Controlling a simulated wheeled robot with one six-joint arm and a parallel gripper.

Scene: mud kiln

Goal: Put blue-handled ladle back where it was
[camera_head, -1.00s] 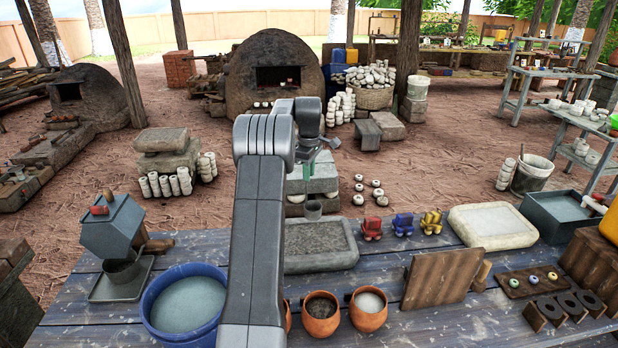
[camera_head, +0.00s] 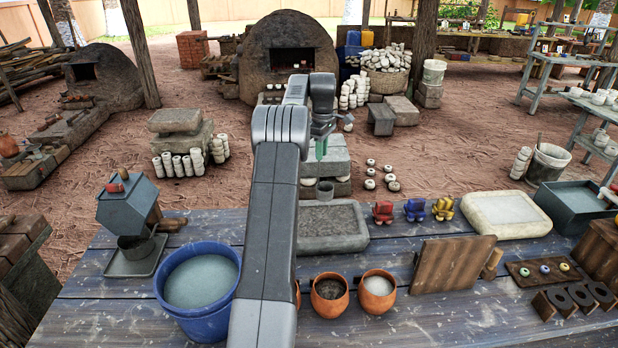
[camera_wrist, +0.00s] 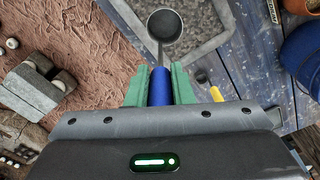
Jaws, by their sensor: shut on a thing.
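My gripper (camera_head: 320,150) has green fingers and is shut on the blue-handled ladle. In the wrist view the ladle's blue handle (camera_wrist: 158,88) sits between the fingers, and its dark round bowl (camera_wrist: 164,25) points away from the hand. In the head view the bowl (camera_head: 325,191) hangs below the fingers, raised near the far edge of the grey stone tray (camera_head: 332,240). The handle is mostly hidden there. A yellow-handled ladle (camera_wrist: 214,92) lies lower down, right of my gripper in the wrist view.
A blue bucket of water (camera_head: 200,283) stands left of my arm. Two clay pots, one dark-filled (camera_head: 329,295) and one white-filled (camera_head: 377,292), stand to its right. Three small coloured toys (camera_head: 414,211) line the table's back. Open table lies in front of the wooden board (camera_head: 452,266).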

